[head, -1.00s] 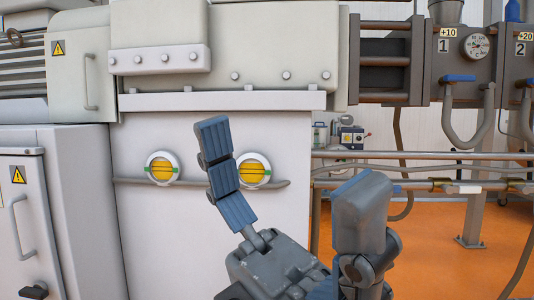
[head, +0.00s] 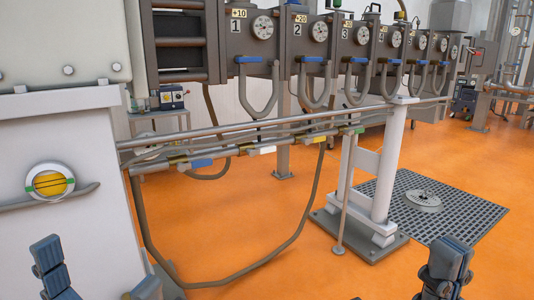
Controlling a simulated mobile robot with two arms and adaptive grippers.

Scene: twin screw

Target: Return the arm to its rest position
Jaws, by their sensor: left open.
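My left gripper (head: 98,264) is at the bottom left of the head view. Its blue-padded finger and a second grey finger stand well apart, with nothing seen between them. It is in front of the pale machine housing (head: 70,225). My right gripper (head: 445,264) is at the bottom right, in front of the orange floor. One dark finger shows clearly, and most of the rest is cut off by the lower edge. I cannot tell whether it is open. Most of both arms is out of view.
A row of grey barrel units with gauges (head: 263,28) runs along the back. Horizontal pipes (head: 230,132) and a hanging hose (head: 322,200) cross the middle. A white support stand (head: 388,160) and a floor grate (head: 480,213) are at the right. Orange floor (head: 240,215) is open between.

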